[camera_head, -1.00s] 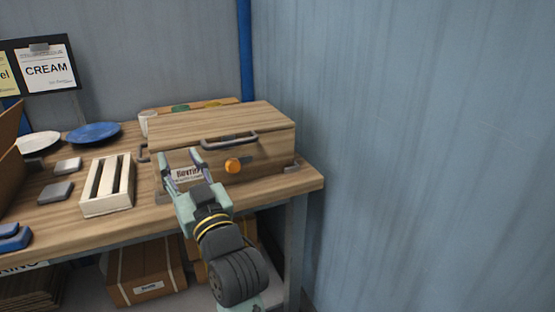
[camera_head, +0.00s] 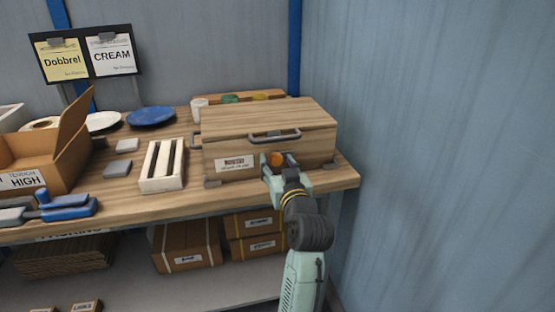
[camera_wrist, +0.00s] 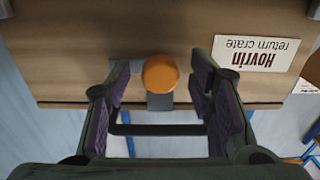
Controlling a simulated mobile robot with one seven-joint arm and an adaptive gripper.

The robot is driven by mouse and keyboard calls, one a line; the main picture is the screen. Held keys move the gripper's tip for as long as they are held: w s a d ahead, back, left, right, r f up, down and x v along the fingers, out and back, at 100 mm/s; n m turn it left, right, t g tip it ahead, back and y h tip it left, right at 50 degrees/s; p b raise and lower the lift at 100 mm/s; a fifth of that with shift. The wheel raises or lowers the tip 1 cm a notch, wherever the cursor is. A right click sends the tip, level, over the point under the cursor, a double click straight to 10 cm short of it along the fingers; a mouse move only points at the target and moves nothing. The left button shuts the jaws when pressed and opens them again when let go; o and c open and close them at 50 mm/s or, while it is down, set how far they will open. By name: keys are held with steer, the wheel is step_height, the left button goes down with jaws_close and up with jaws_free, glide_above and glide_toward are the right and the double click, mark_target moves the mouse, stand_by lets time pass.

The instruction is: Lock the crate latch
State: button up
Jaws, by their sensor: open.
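The wooden return crate (camera_head: 220,148) stands on the workbench with its lid down and a grey handle on the front edge of the lid. An orange round latch knob (camera_head: 276,159) is on its front face, right of the white label. In the wrist view the knob (camera_wrist: 160,74) lies between my gripper's two fingers, with a grey piece next to it. My gripper (camera_head: 279,163) is open at the crate front, with a finger on each side of the knob. I cannot tell whether either finger touches it.
A slatted white wooden box (camera_head: 162,167) stands left of the crate, with grey blocks and plates beyond. An open cardboard box (camera_head: 45,150) and a blue tool (camera_head: 68,207) are farther left. A blue-grey wall (camera_head: 440,150) is close on the right.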

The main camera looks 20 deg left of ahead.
steer(key=shift+w+a, duration=0.2)
steer(key=shift+w, duration=0.05)
steer(key=shift+c, duration=0.4)
steer(key=c, duration=1.1)
steer(key=shift+o, duration=0.2)
steer(key=shift+n, duration=0.3)
steer(key=n+b, duration=0.2)
steer(key=n, duration=0.1)
steer(key=shift+d+f+n, duration=0.1)
steer(key=shift+n, duration=0.3)
steer(key=n+b, duration=0.3)
steer(key=n, duration=0.1)
steer(key=shift+n, duration=0.3)
steer(key=n+b, duration=0.3)
steer(key=n, duration=0.1)
steer(key=shift+n+b, duration=1.55)
steer(key=shift+n, duration=0.95)
